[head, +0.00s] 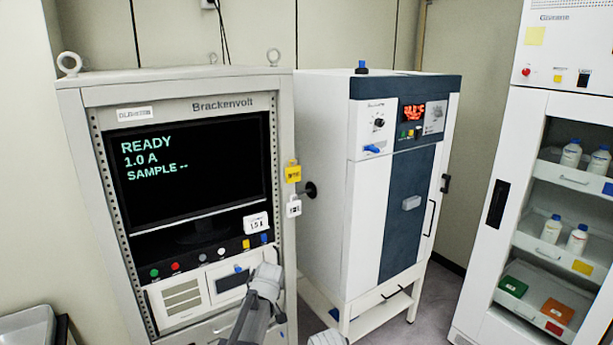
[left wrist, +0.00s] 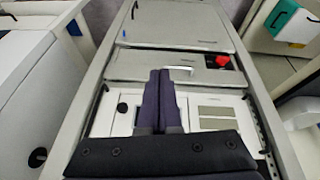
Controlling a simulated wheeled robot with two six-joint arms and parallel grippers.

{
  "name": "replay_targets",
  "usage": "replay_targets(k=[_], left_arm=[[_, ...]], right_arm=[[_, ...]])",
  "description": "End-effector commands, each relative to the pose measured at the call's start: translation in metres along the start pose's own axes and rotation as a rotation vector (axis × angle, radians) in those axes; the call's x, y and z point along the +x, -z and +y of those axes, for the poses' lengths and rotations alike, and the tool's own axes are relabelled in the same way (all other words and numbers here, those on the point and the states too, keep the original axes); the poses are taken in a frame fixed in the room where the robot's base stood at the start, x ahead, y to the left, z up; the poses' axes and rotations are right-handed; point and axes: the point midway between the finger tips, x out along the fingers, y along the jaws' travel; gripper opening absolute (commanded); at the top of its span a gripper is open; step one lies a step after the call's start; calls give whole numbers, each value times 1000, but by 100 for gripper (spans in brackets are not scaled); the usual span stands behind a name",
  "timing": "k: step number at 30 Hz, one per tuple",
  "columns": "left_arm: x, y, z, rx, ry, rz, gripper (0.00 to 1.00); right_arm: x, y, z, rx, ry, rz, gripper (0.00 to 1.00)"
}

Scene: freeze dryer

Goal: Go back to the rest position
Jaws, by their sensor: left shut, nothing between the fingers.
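My left arm comes up from the bottom edge of the head view, and its grey end (head: 264,281) is in front of the lower right part of the Brackenvolt cabinet (head: 284,150). In the left wrist view my left gripper (left wrist: 160,73) has its two dark fingers together, with nothing between them. The fingers point over a grey cabinet front with a drawer handle (left wrist: 180,71) and a red part (left wrist: 222,62).
The Brackenvolt screen (head: 195,170) reads READY, 1.0 A, SAMPLE --. A white and blue unit (head: 322,180) on a stand (head: 385,317) is to its right. A white cabinet (head: 500,200) with bottles and bins is at far right. Floor (head: 440,300) shows between them.

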Motion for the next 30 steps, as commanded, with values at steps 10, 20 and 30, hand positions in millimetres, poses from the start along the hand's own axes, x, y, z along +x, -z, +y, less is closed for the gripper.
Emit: replay_targets(k=[10,20,30], left_arm=[[-35,-93,-128,474,-17,-235,0],[-58,-151,-168,760,-88,-354,0],[-74,-212,-141,951,-50,-390,0]], right_arm=[[0,0,0,0,0,0,50],[2,0,0,0,0,0,50],[8,0,-1,0,0,0,50]])
